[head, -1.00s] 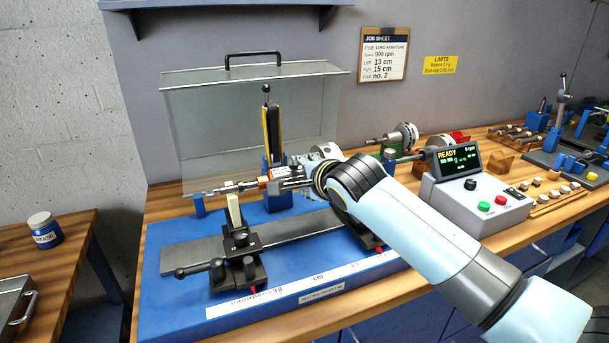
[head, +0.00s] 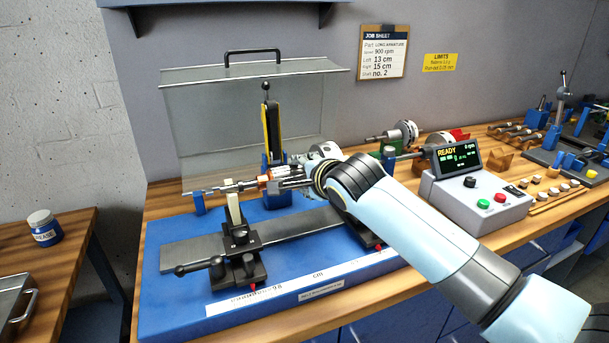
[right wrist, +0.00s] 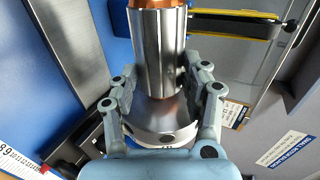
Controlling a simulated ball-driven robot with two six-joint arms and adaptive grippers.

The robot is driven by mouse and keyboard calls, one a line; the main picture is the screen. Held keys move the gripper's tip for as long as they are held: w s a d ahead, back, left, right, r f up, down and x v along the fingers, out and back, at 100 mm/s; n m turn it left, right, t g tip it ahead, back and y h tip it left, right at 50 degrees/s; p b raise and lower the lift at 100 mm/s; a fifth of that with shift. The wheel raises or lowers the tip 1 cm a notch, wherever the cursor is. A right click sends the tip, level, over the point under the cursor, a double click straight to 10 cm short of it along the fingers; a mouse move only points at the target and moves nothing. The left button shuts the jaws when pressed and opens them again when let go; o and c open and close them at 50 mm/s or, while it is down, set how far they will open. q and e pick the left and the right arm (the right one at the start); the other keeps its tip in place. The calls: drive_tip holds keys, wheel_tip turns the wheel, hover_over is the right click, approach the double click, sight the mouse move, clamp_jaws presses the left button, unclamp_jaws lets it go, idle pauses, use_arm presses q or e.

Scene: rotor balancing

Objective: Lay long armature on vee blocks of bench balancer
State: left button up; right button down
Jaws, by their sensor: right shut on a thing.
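The long armature, with a thin steel shaft (head: 226,188) and a copper-and-steel body, lies roughly level across the back of the blue bench balancer (head: 160,305). My right gripper (head: 287,182) is shut on it; the right wrist view shows the fingers on either side of the steel core (right wrist: 158,50). The left vee block support (head: 238,240), with a pale upright, stands on the grey rail. The shaft passes at the upright's top; I cannot tell whether they touch. The right support (head: 377,246) is mostly hidden behind my right arm. My left gripper is out of view.
A clear guard with a black handle (head: 252,53) stands behind the balancer. A yellow-and-black upright (head: 272,132) rises behind the armature. A control box (head: 478,200) reading READY stands right of my arm. Other rotors (head: 400,133) lie behind. The balancer's front is clear.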

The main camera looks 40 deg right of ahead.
drive_tip(key=shift+f+b, duration=0.4)
drive_tip(key=shift+b, duration=0.05)
idle(0.6)
drive_tip(key=c, duration=0.5)
unclamp_jaws()
drive_tip(key=shift+c, duration=0.2)
drive_tip(key=shift+s+f, duration=0.15)
drive_tip(key=shift+f, duration=0.25)
drive_tip(key=shift+c, duration=0.3)
drive_tip(key=shift+r, duration=0.1)
drive_tip(key=shift+r, duration=0.1)
drive_tip(key=shift+r, duration=0.2)
wheel_tip(320, 180, up, 9)
drive_tip(key=p, duration=0.8)
drive_tip(key=shift+f+p, duration=0.15)
drive_tip(key=shift+p, duration=0.15)
drive_tip(key=shift+f, duration=0.1)
